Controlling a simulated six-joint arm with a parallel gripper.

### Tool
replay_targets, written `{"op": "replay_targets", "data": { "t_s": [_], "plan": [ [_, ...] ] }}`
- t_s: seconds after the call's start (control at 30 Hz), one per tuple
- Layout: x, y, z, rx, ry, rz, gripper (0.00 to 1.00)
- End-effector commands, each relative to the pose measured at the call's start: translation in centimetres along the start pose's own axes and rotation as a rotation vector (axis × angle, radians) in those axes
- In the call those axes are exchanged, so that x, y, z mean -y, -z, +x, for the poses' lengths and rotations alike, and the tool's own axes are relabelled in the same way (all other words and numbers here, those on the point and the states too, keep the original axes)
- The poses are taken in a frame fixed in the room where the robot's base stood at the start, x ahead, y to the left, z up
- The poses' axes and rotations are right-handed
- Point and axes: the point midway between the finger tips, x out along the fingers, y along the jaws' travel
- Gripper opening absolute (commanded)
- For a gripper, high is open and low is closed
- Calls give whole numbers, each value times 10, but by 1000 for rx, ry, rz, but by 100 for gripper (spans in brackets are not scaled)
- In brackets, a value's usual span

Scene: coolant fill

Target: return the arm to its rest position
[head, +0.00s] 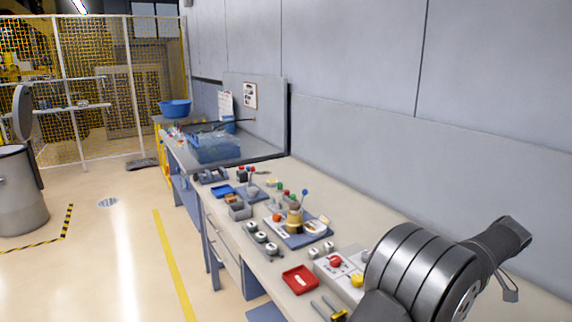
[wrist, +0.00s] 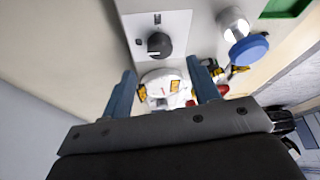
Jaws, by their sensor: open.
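My gripper (wrist: 162,76) is open in the wrist view, with its two blue fingers apart. A white round part with yellow labels (wrist: 165,88) shows between and beyond the fingertips. I cannot tell how far it is from them, and I see no grip on it. In the head view my dark grey arm fills the lower right corner, over the near end of the workbench (head: 345,213). The fingers are not clear in that view.
On the bench are a red tray (head: 300,280), a red-button box (head: 336,262) and small parts. A wall (head: 350,150) runs behind.

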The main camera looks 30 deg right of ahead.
Motion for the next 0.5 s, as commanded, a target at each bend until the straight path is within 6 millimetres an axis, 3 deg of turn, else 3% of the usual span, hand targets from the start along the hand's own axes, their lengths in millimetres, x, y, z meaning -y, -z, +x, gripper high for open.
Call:
{"op": "replay_targets", "data": {
  "t_s": [0.3, 0.5],
  "plan": [
    [1, 0, 64, 1, 0, 5, 56],
    [2, 1, 60, 0, -81, 194, 56]
  ]
}}
